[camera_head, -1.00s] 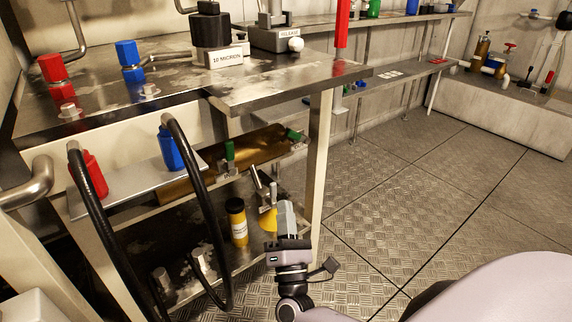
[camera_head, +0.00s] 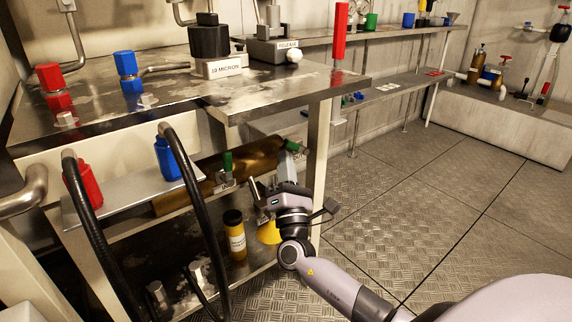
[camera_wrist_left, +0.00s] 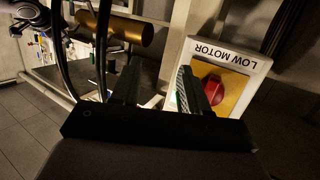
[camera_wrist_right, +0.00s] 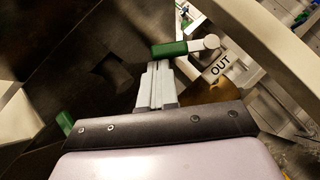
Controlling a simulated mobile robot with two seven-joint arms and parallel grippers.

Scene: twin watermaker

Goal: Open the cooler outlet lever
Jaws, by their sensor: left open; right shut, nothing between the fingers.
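The cooler is a brass cylinder (camera_head: 198,180) on the shelf under the bench. It has two green-handled levers. In the right wrist view the outlet lever (camera_wrist_right: 170,49) lies beside the label OUT (camera_wrist_right: 220,65); in the head view the right-hand green lever (camera_head: 293,145) is partly hidden by my gripper. My right gripper (camera_head: 289,160) is shut and empty, its tips just by this lever. In its wrist view the shut fingers (camera_wrist_right: 157,78) point at the green handle; whether they touch it I cannot tell. My left gripper (camera_wrist_left: 158,92) is open and empty, away from the cooler.
Black hoses (camera_head: 205,220) loop in front at the left. A bench leg (camera_head: 319,150) stands right of my right gripper. Floor at right is free.

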